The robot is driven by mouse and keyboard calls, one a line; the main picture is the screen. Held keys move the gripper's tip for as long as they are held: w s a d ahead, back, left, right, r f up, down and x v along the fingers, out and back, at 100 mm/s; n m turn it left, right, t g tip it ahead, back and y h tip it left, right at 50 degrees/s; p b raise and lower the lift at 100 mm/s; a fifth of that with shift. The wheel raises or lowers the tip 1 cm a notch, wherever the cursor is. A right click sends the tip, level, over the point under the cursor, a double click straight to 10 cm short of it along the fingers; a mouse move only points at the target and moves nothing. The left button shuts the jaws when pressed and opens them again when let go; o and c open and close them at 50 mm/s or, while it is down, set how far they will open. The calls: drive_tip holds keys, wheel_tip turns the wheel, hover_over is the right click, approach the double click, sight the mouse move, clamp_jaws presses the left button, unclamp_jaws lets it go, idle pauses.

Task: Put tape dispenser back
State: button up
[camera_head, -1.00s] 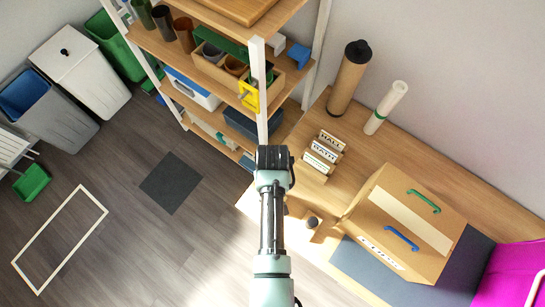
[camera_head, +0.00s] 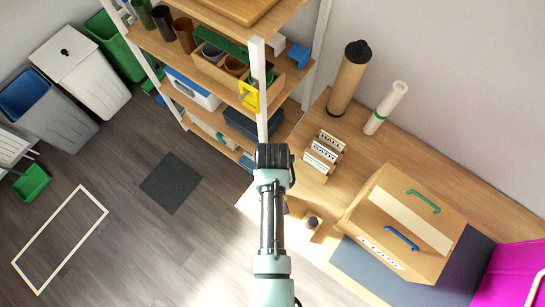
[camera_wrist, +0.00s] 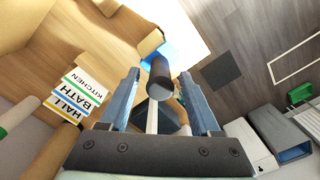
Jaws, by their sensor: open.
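My gripper (camera_wrist: 163,100) shows in the wrist view with its two blue-grey fingers spread apart. A dark cylinder with a grey end (camera_wrist: 160,76) shows between the fingertips; I cannot tell its depth or whether it touches them. A pale strip and dark shapes behind it are partly hidden. In the head view my arm hides my gripper. A small dark round piece (camera_head: 313,222) stands at the bench's front edge, just right of my arm. I cannot tell for sure which object is the tape dispenser.
The wooden bench (camera_head: 400,150) holds label blocks (camera_head: 324,151), a cardboard box with handles (camera_head: 405,225), a brown tube (camera_head: 349,80) and a white roll (camera_head: 385,108). A loaded shelf (camera_head: 220,75) stands left of it. Bins (camera_head: 80,68) line the left; the middle floor is mostly clear.

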wheel_tip(320, 180, up, 11)
drive_tip(key=w+r+t, duration=0.8)
drive_tip(key=w+r, duration=0.7)
drive_tip(key=r, duration=0.2)
drive_tip(key=w+r+m+t, duration=0.1)
drive_tip(key=w+r+t, duration=0.15)
drive_tip(key=r, duration=0.65)
drive_tip(key=w+r+t, duration=0.2)
drive_tip(key=r+t, duration=0.2)
drive_tip(key=r, duration=0.4)
drive_tip(key=s+r+t, duration=0.3)
drive_tip(key=r+t, duration=0.3)
drive_tip(key=r, duration=1.1)
drive_tip(key=s+r+t, duration=0.7)
drive_tip(key=s+r, duration=0.5)
drive_tip(key=r, duration=0.4)
drive_tip(key=shift+s+r+m, duration=0.3)
drive_tip(key=shift+m, duration=0.1)
drive_tip(key=shift+d, duration=0.1)
wheel_tip(320, 180, down, 6)
drive_tip(key=b, duration=0.5)
drive_tip(key=shift+w+r+b, duration=0.15)
drive_tip(key=shift+r+b, duration=0.1)
drive_tip(key=shift+b, duration=0.15)
